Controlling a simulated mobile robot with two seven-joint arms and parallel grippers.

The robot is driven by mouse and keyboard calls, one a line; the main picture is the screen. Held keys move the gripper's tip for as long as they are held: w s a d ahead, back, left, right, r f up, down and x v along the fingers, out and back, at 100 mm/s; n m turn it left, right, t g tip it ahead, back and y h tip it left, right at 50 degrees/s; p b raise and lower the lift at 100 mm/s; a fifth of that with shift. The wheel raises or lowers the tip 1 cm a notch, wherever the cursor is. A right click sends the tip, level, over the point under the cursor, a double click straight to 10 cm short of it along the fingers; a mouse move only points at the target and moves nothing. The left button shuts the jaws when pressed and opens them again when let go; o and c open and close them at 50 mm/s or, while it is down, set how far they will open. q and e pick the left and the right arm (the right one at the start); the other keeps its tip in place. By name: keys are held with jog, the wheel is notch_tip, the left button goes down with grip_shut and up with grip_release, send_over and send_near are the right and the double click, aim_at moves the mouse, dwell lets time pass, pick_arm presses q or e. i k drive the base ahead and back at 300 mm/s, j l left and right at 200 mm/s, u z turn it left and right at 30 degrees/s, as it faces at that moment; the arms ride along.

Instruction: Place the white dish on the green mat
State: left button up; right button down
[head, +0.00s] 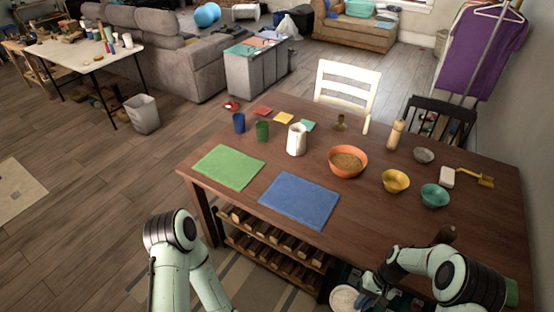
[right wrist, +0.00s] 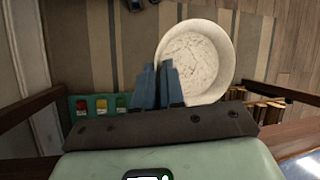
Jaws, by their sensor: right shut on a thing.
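The white dish (head: 345,299) is at the bottom edge of the head view, partly cut off, near the table's front edge. My right gripper (head: 370,286) is shut on its rim. In the right wrist view the dish (right wrist: 205,50) is round and shallow with a speckled inside, and the blue fingers (right wrist: 158,70) pinch its near-left rim. Striped rug shows beneath it there. The green mat (head: 228,167) lies bare and flat on the table's left end, up and left of the dish. My left arm shows at lower left; its gripper is out of view.
A blue mat (head: 298,200) lies beside the green one on the wooden table (head: 385,222). Blue (head: 239,123) and green (head: 262,131) cups and a white jug (head: 296,140) stand behind. Orange (head: 348,161), yellow (head: 396,181) and teal (head: 434,196) bowls stand to the right.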

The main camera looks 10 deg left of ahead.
aim_at(230, 165)
jog(key=i+j, duration=0.1)
jog(key=j, duration=0.3)
jog(key=i+j+u, duration=0.1)
jog(key=j, duration=0.3)
jog(key=i+j+u, duration=0.1)
jog(key=j, duration=0.3)
jog(key=i+j, duration=0.2)
jog(key=j, duration=0.15)
jog(key=i+j+u, duration=0.1)
jog(key=j, duration=0.3)
jog(key=i+j, duration=0.2)
jog(key=j, duration=0.15)
jog(key=i+j+u, duration=0.15)
jog(key=j, duration=0.2)
